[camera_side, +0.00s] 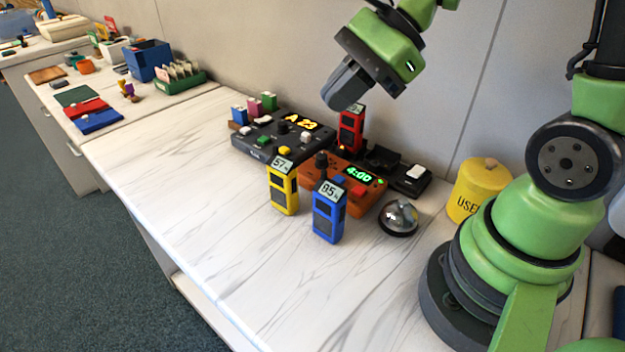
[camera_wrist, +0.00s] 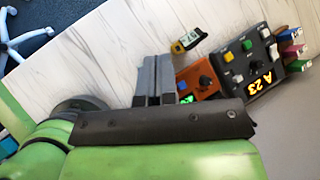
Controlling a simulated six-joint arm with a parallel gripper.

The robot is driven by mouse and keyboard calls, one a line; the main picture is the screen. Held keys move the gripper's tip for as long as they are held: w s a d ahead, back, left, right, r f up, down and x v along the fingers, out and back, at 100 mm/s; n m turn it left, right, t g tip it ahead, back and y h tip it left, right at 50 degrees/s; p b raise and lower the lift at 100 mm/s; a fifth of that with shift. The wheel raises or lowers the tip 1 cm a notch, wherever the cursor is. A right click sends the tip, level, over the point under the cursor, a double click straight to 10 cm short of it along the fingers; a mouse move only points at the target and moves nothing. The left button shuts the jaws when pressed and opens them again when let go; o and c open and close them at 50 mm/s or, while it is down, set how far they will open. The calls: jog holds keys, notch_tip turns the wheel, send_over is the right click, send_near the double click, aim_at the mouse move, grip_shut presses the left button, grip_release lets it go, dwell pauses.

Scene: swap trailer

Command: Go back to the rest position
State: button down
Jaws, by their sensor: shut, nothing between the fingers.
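My gripper (camera_side: 346,86) is raised above the back of the bench, over the red handheld unit (camera_side: 351,129). Its fingers are shut together with nothing between them. In the wrist view the closed fingers (camera_wrist: 154,80) point at the white bench top, left of the orange box. The red unit stands upright behind the orange box (camera_side: 343,182), which has a green display reading 4:00. I cannot tell from the side view how far the fingertips are from the red unit.
A yellow unit (camera_side: 283,187) and a blue unit (camera_side: 329,212) stand in front. A dark console (camera_side: 270,141), black charger (camera_side: 416,180), silver bell (camera_side: 398,217) and yellow canister (camera_side: 478,188) are nearby. The front left bench top (camera_side: 190,170) is clear.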

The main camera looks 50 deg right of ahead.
jog(key=s+r+n+t+h, duration=0.1)
jog(key=s+r+n+h, duration=0.1)
jog(key=s+n, duration=0.3)
jog(key=s+r+n+t+h, duration=0.1)
jog(key=s+r+n, duration=0.4)
jog(key=n, duration=0.7)
jog(key=shift+s+r+n+h, duration=0.2)
jog(key=shift+s+n+h, duration=0.3)
jog(key=shift+h, duration=0.4)
jog(key=shift+d, duration=0.1)
